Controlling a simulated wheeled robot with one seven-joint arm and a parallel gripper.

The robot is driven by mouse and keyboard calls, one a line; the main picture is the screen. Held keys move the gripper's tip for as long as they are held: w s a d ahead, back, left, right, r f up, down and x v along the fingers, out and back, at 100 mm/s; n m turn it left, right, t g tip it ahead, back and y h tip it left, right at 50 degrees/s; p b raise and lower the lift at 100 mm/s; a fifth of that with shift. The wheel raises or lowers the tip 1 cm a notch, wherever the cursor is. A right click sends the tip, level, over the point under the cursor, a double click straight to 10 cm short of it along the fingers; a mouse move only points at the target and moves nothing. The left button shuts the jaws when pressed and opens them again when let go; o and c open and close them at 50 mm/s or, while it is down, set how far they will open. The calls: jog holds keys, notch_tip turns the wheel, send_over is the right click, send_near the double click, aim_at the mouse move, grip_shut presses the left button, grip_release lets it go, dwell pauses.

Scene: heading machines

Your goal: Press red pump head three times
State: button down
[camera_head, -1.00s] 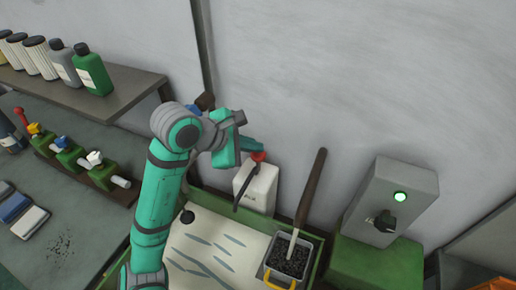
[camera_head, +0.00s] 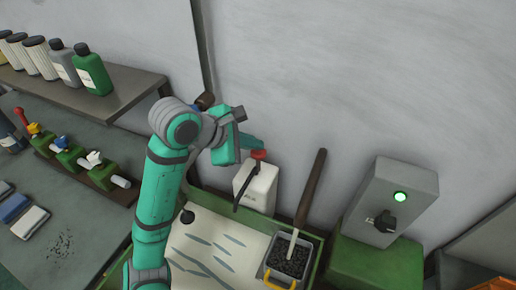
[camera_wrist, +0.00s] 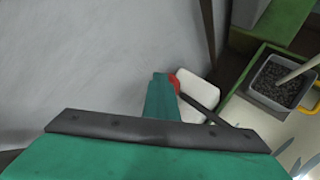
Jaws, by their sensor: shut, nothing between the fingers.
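The red pump head (camera_head: 259,154) sits on top of a white bottle (camera_head: 260,188), with a dark spout reaching down to the left. In the wrist view the red pump head (camera_wrist: 174,80) shows beside my fingertips, partly hidden by them, and the white bottle (camera_wrist: 198,88) lies behind. My gripper (camera_head: 258,145) is shut and empty. Its green fingertips are just above the pump head; whether they touch it I cannot tell. The closed fingers also show in the wrist view (camera_wrist: 161,82).
A container of dark granules (camera_head: 290,262) with a long-handled tool leaning in it stands right of the bottle. A grey switch box (camera_head: 392,200) with a lit green lamp stands farther right. A shelf (camera_head: 130,88) with bottles is at left. The wall is close behind.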

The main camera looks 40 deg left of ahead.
jog(key=shift+r, duration=0.95)
jog(key=shift+r, duration=2.5)
jog(key=shift+w, duration=0.1)
